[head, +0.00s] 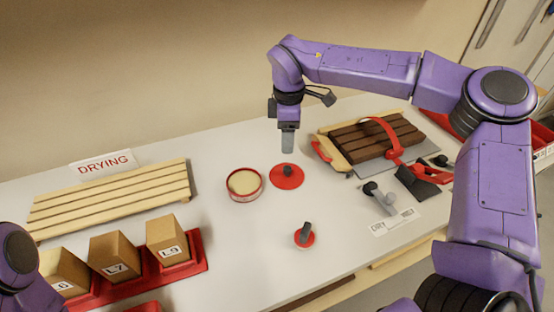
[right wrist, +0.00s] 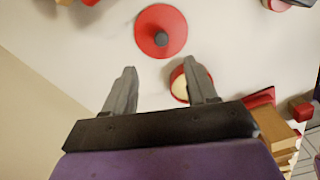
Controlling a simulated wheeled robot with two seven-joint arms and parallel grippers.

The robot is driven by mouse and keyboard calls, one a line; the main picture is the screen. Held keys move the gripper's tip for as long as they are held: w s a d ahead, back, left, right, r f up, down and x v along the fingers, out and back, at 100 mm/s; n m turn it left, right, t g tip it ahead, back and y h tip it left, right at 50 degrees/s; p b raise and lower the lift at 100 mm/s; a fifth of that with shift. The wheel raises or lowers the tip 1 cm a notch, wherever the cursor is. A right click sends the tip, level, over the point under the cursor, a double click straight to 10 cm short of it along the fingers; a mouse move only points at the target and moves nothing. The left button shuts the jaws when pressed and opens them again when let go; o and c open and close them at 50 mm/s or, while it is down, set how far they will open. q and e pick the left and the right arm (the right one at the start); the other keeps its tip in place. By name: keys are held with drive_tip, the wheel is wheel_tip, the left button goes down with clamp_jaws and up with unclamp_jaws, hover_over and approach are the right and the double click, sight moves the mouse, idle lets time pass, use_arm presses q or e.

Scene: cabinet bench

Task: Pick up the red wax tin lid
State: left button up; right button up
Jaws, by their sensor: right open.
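The red wax tin lid (head: 287,176) is a flat red disc with a dark knob, lying on the white bench. It also shows in the right wrist view (right wrist: 161,31), beyond my fingertips. The open wax tin (head: 244,184), red with pale wax inside, stands just left of the lid; in the right wrist view the tin (right wrist: 180,85) is partly hidden by a finger. My right gripper (head: 288,145) is above and slightly behind the lid, pointing down. In the right wrist view its two fingers (right wrist: 162,85) are apart with nothing between them. My left gripper is not seen.
A small red-based tool with a dark handle (head: 304,236) stands in front of the lid. A clamped wooden slat block (head: 372,140) and grey tools (head: 381,197) lie to the right. A slatted drying rack (head: 110,199) and labelled boxes (head: 115,256) are at left.

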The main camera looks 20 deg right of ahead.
drive_tip(key=p, duration=0.1)
hover_over(287, 168)
wheel_tip(287, 168, down, 5)
drive_tip(key=shift+r, duration=0.2)
wheel_tip(287, 168, down, 5)
drive_tip(key=p, duration=0.2)
drive_tip(key=shift+f+p, duration=0.1)
drive_tip(key=shift+p, duration=0.25)
drive_tip(key=shift+d+f, duration=0.1)
drive_tip(key=shift+f, duration=0.1)
clamp_jaws()
